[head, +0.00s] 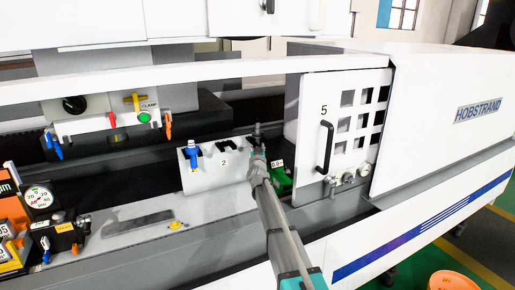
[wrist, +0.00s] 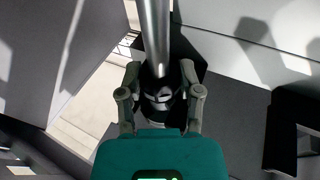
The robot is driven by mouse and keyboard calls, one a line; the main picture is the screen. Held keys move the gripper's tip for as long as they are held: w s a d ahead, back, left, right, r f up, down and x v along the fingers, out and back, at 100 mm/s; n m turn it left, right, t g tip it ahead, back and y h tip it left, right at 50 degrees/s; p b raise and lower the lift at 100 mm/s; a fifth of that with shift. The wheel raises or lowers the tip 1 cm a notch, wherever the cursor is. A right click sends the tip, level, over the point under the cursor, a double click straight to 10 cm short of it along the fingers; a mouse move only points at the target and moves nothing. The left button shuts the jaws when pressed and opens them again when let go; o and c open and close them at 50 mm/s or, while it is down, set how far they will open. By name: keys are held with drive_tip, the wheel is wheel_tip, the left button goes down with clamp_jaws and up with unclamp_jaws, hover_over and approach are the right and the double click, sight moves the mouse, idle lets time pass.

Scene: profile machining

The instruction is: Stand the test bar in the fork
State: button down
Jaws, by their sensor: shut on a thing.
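My gripper (wrist: 160,88) is shut on the test bar, with one finger on each side of its dark collar. The bar's bare metal shaft (wrist: 155,38) runs to the top edge of the wrist view. In the head view my gripper (head: 258,160) is at the right end of a white rack, and a dark upright piece, seemingly part of the bar, shows above it (head: 257,132). A black fork (head: 229,146) above the label 2 on the rack looks empty. Whether the bar touches any fork is hidden by my gripper.
A blue-topped tool (head: 193,150) stands at the left of the white rack (head: 205,178). Gauges (head: 40,197) sit at far left.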

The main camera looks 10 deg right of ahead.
drive_tip(key=shift+f+b, duration=0.65)
idle(0.5)
drive_tip(key=shift+c, duration=0.9)
unclamp_jaws()
